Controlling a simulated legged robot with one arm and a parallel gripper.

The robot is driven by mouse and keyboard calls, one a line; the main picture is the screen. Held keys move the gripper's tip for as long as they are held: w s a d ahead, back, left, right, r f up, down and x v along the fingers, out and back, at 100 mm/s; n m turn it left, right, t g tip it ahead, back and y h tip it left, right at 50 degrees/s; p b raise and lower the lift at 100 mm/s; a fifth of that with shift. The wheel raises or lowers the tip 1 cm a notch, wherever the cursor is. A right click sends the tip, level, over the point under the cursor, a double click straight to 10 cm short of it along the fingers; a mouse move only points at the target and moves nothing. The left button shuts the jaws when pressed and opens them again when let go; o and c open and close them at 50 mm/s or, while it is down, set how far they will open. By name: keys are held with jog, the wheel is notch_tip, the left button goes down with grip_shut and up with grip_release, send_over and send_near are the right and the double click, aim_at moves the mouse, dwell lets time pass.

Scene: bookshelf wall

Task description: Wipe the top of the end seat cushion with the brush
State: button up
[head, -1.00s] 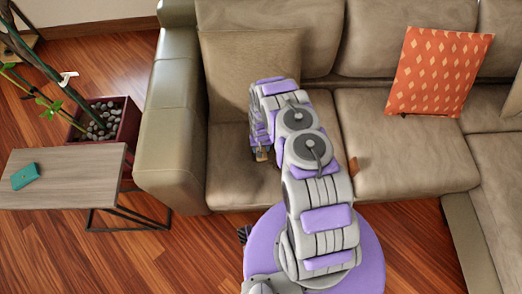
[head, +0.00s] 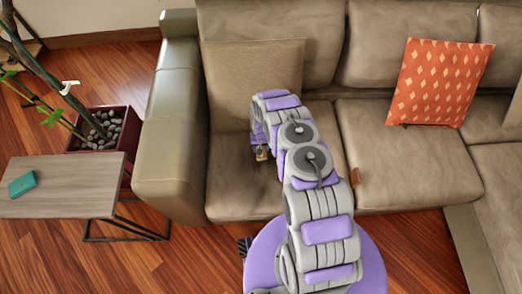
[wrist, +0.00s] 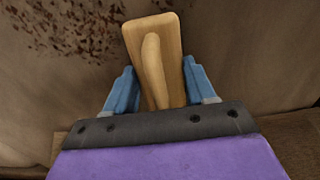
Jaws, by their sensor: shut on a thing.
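The end seat cushion (head: 233,187) is the brown leather seat at the left end of the sofa, beside the armrest. My arm covers much of its right part in the head view. My gripper (wrist: 163,85) is shut on the wooden brush (wrist: 172,38), whose pale handle lies between the blue fingers in the wrist view. The brush's underside is hidden. Dark brown specks (wrist: 75,32) show on the brown surface at the upper left of the wrist view. In the head view the brush end (head: 261,153) is small, over the end cushion; I cannot tell whether it touches.
A beige back pillow (head: 250,75) stands behind the end seat. The armrest (head: 172,135) rises on its left. An orange patterned pillow (head: 440,82) leans further right. A side table (head: 75,195) with a teal item (head: 22,184) and a planter (head: 115,125) stand left.

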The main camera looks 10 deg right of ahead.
jog(key=shift+s+d, duration=0.1)
jog(key=shift+d, duration=0.85)
jog(key=shift+s+a+p, duration=0.25)
jog(key=shift+s+p, duration=0.35)
jog(key=shift+s, duration=0.55)
jog(key=shift+s+a+p, duration=0.2)
jog(key=shift+s+p, duration=0.45)
jog(key=shift+s, duration=0.55)
jog(key=shift+s+a+p, duration=0.25)
jog(key=shift+s+p, duration=0.35)
jog(key=shift+s, duration=0.55)
